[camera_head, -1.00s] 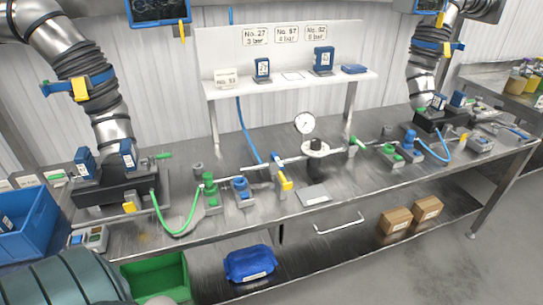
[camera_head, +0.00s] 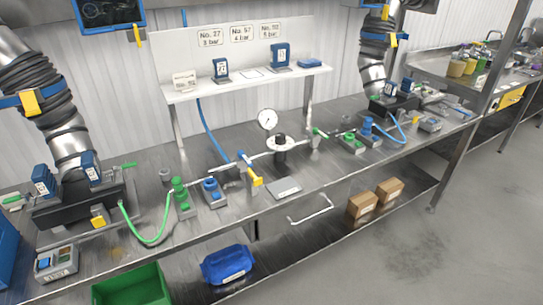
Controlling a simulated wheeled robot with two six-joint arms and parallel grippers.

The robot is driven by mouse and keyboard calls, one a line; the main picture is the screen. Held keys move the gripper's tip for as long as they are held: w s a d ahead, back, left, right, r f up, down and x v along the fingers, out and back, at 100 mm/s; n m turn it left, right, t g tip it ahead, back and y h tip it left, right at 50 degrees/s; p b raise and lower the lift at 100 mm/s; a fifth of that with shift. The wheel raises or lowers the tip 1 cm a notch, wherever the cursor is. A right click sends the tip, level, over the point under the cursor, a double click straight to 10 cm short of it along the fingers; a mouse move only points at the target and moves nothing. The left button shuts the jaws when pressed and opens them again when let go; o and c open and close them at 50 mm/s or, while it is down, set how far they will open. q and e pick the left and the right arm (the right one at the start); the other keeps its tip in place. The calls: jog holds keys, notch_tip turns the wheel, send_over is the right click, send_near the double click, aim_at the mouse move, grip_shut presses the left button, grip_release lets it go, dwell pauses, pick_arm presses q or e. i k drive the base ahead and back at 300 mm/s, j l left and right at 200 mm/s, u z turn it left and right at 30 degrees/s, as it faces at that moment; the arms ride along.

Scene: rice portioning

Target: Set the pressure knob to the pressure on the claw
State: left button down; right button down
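A round white pressure gauge (camera_head: 267,119) stands at the middle of the steel bench; its reading is too small to tell. Beside it, a dark knob (camera_head: 280,139) sits on a white round flange (camera_head: 280,146) in the pipe line; its setting cannot be read. Three wall labels (camera_head: 241,33) show numbers with bar values, seemingly 3, 4 and 5 bar from left to right. A small card (camera_head: 185,80) at the shelf's left end has blurred text. I cannot make out which thing is the claw. Neither of my grippers is in view.
A yellow-handled valve (camera_head: 256,179), green fitting (camera_head: 180,194) and blue fitting (camera_head: 211,190) line the bench (camera_head: 225,232). Large ducts flank it. A green bin (camera_head: 132,287), blue bag (camera_head: 228,264) and brown boxes (camera_head: 375,196) are below. The floor at right (camera_head: 400,255) is clear.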

aim_at(280, 138)
jog(key=j+u, duration=0.35)
jog(key=i+j+u, duration=0.15)
jog(key=u, duration=0.15)
jog(key=i+j+u, duration=0.1)
jog(key=u, duration=0.25)
jog(key=j, duration=0.1)
